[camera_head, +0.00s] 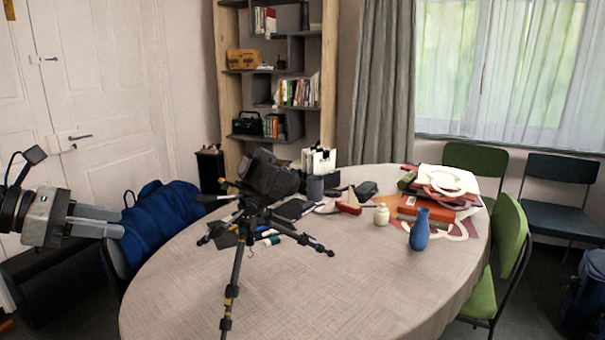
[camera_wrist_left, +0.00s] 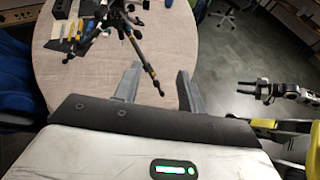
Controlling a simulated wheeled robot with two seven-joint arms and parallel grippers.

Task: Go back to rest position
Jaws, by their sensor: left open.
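My left gripper (camera_head: 121,223) is at the left edge of the head view, left of the table and in front of the blue jacket. It is open and empty. In the left wrist view its two fingers (camera_wrist_left: 160,70) stand apart, with tabletop and table edge showing behind them. My right gripper (camera_wrist_left: 256,90) shows small at the right of the left wrist view, beyond the table's edge over the floor.
The oval table (camera_head: 370,290) carries a black tripod with a camera (camera_head: 270,178), a blue vase (camera_head: 420,229), a white jar (camera_head: 381,215), and papers and books (camera_head: 440,190). A blue jacket (camera_head: 160,225) hangs close behind my left gripper. Green chairs (camera_head: 505,240) stand at the right.

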